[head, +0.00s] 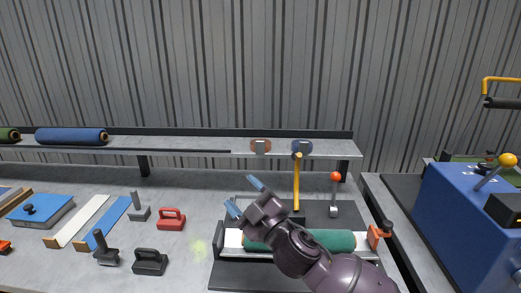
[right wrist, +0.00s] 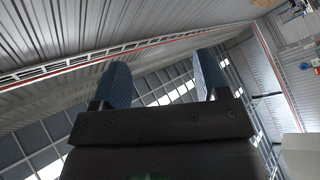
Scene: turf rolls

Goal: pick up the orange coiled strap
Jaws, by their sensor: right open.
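That view shows no strap. My left gripper is not in view.
The shelf (head: 190,146) also holds a blue roll (head: 71,136) at left. Below my right arm, a green roll (head: 330,240) lies on a stand with a yellow-handled upright (head: 297,180). A red-handled block (head: 171,219) and other hand tools lie left. A blue machine (head: 455,225) stands right.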

